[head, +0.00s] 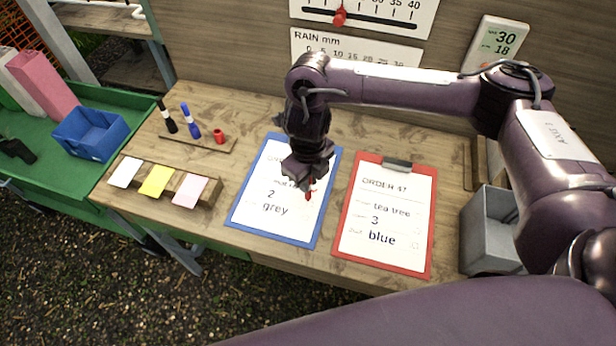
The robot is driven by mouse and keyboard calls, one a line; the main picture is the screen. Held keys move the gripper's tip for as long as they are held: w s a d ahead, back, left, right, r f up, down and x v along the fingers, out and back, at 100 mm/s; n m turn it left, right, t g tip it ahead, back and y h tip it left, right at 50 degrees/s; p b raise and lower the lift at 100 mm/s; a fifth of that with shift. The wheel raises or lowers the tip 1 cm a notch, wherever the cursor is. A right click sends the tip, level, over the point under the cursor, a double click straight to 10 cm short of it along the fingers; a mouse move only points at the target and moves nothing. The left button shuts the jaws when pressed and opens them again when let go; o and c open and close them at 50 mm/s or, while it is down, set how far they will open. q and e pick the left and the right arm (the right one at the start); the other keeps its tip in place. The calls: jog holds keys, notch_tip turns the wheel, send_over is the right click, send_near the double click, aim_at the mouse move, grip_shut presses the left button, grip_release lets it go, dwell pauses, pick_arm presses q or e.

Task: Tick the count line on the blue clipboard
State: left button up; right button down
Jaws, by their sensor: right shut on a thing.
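The blue clipboard (232,222) lies on the wooden table, its white sheet showing "2" and "grey". My right gripper (309,181) is over the right part of this sheet, shut on a red marker (309,192) that points down. I cannot tell whether its tip touches the paper. The gripper and wrist hide the upper right of the sheet, including part of its print and any tick box there. I do not see my left gripper.
A red clipboard (431,262) lies just right, reading "tea tree", "3", "blue". A pen rack (185,140) holds a black marker, a blue marker and a red cap (219,136). Note pads (156,181) are front left; a grey bin (482,235) is right.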

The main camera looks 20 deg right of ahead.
dwell(0.4)
jog(key=shift+f, duration=0.15)
jog(key=shift+f+b, duration=0.3)
jog(key=shift+f, duration=0.25)
dwell(0.5)
jog(key=shift+s, duration=0.3)
dwell(0.9)
jog(key=shift+w+d, duration=0.25)
jog(key=shift+d, duration=0.4)
jog(key=shift+r, duration=0.1)
dwell(0.8)
